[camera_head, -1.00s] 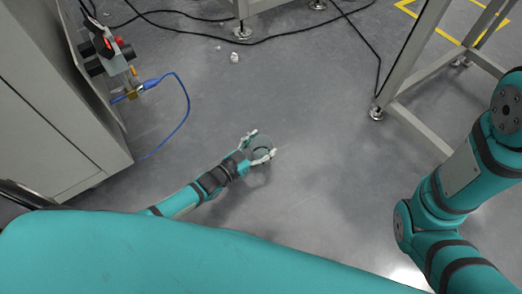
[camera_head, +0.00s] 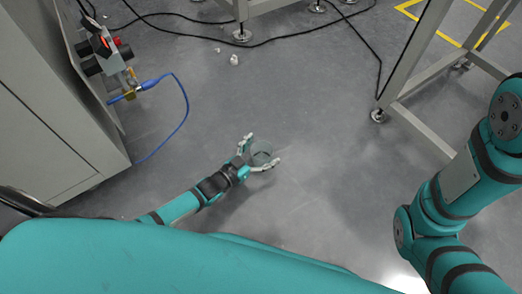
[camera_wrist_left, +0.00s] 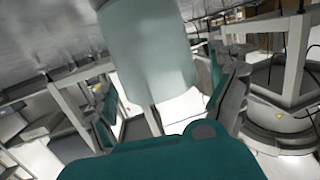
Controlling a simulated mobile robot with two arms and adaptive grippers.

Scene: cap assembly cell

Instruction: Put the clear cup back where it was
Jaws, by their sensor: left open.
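The clear cup (camera_head: 263,153) is a see-through round shape low over or on the grey floor in the head view. My left gripper (camera_head: 265,148) is open, with one finger on each side of the cup. I cannot tell whether either finger touches it. In the left wrist view the cup (camera_wrist_left: 150,60) is a large pale cylinder between the finger parts, reaching up to a grey surface at the top. Only part of it shows there. My right arm's links are at the right edge of the head view; its gripper is out of view.
A grey cabinet (camera_head: 50,110) stands at the left, with a blue hose (camera_head: 187,115) hanging beside it. A metal frame (camera_head: 415,70) stands on the right. Black cables (camera_head: 290,38) and small white bits (camera_head: 234,60) lie on the floor. The floor around the cup is clear.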

